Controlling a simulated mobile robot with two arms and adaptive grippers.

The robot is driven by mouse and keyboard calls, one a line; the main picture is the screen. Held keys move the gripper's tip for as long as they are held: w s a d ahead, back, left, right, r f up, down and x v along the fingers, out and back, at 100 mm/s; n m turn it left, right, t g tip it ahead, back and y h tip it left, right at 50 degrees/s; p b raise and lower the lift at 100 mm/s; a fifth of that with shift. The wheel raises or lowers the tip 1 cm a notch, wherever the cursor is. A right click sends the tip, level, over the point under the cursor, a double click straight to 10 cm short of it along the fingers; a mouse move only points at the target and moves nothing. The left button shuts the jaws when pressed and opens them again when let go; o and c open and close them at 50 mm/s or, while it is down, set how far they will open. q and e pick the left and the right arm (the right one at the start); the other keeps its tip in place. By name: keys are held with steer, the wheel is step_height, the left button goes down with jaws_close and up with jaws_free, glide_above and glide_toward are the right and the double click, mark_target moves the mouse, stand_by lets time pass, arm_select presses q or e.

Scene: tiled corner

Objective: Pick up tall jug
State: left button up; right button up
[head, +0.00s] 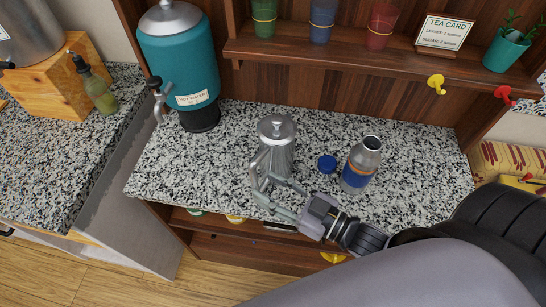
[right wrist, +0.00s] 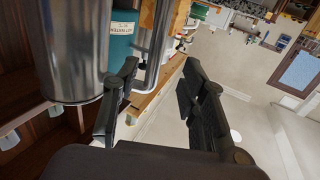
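The tall jug (head: 276,152) is a shiny metal vessel with a domed, knobbed lid. It stands upright on the speckled counter in the middle of the head view. My right gripper (head: 268,186) is at its near side, low by the handle, with fingers spread. In the right wrist view the jug's body (right wrist: 74,45) fills the upper left. A bright vertical strip, seemingly its handle (right wrist: 154,62), shows between the open fingers of my right gripper (right wrist: 160,80). I cannot tell whether a finger touches it. My left gripper is not in view.
A teal hot water urn (head: 182,62) stands back left. A wooden shelf (head: 340,55) with cups overhangs the back. Counter left of the jug is clear.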

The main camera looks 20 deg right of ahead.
mark_target(256, 177)
steer(key=shift+w+a, duration=0.1)
steer(key=shift+w, duration=0.1)
steer(key=shift+w+a+r, duration=0.1)
steer(key=shift+w+r, duration=0.1)
steer(key=shift+w, duration=0.1)
steer(key=x, duration=0.1)
steer(key=p+x, duration=0.1)
steer(key=x, duration=0.1)
steer(key=p+x, duration=0.1)
steer(key=shift+w+r, duration=0.25)
steer(key=shift+w, duration=0.1)
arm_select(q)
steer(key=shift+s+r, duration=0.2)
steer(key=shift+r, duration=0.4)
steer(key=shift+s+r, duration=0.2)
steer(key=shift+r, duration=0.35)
arm_select(e)
steer(key=shift+s, duration=0.1)
steer(key=shift+c, duration=0.4)
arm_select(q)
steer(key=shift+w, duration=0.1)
arm_select(e)
jaws_close()
steer(key=shift+f, duration=0.1)
